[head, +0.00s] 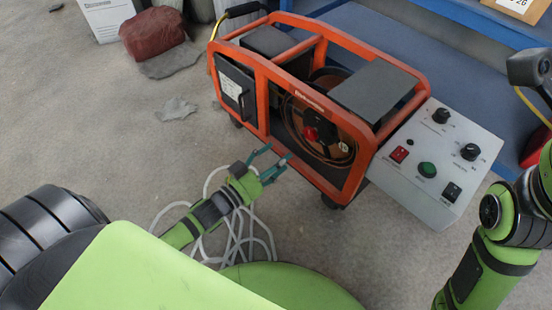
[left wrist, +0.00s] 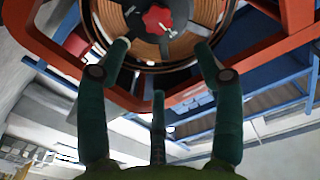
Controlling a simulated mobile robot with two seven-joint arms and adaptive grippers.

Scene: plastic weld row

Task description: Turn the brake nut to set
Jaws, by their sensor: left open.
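The brake nut (head: 310,134) is a red knob at the centre of a cable reel (head: 343,150) inside an orange-framed machine (head: 268,80). In the left wrist view the red nut (left wrist: 158,19) shows at the top middle, on a dark hub. My left gripper (head: 277,162) is open, in front of the reel and to the lower left of the nut. In the left wrist view its green fingers (left wrist: 161,48) are spread below the nut, with nothing between them; they appear apart from it.
A grey control panel (head: 412,185) with knobs and buttons juts from the machine's right side. A loose white hose (head: 238,240) lies on the floor below my left gripper. A dark red sack (head: 152,33) lies at the upper left. The floor left of the machine is mostly clear.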

